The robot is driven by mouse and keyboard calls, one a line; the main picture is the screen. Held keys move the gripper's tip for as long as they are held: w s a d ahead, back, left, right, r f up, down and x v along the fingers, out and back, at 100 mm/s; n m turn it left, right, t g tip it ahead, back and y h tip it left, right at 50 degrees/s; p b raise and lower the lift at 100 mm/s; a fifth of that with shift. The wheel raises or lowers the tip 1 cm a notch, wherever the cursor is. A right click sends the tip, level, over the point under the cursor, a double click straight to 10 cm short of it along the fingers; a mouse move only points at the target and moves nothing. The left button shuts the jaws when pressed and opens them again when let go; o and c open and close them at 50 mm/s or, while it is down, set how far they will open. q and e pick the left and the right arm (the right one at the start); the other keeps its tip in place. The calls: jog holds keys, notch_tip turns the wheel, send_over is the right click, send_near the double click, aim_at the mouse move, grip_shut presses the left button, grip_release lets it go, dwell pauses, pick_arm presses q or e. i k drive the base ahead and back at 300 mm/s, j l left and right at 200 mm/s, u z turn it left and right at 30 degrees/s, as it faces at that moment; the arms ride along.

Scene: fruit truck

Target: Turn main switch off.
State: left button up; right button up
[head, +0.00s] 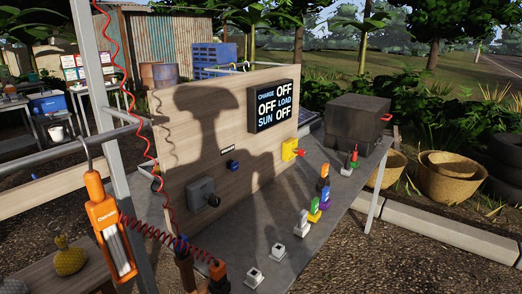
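A wooden panel (245,130) stands upright on a grey table (330,185). On it, a yellow block with a red handle (290,149) sits at the right, below a black display (274,106). The display reads CHARGE OFF, OFF LOAD and SUN OFF. A grey box with a black knob (202,193) is mounted lower left, and a small blue part (233,165) sits under a small black label. I cannot read the label or tell for certain which of these is the main switch. Neither of my grippers is in view.
An orange hand-held device (110,236) hangs from a metal post at the left, with a red coiled cord. Several coloured plugs and white sockets (303,228) stand on the table. A black box (357,122) is at its far end. Wicker baskets (447,177) stand right.

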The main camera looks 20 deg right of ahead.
aim_at(301, 152)
jog(key=i+l+u, duration=0.2)
jog(key=l+u, duration=0.25)
jog(key=l, duration=0.5)
jog(key=l+u, duration=0.45)
jog(key=l, duration=0.5)
jog(key=i, duration=0.05)
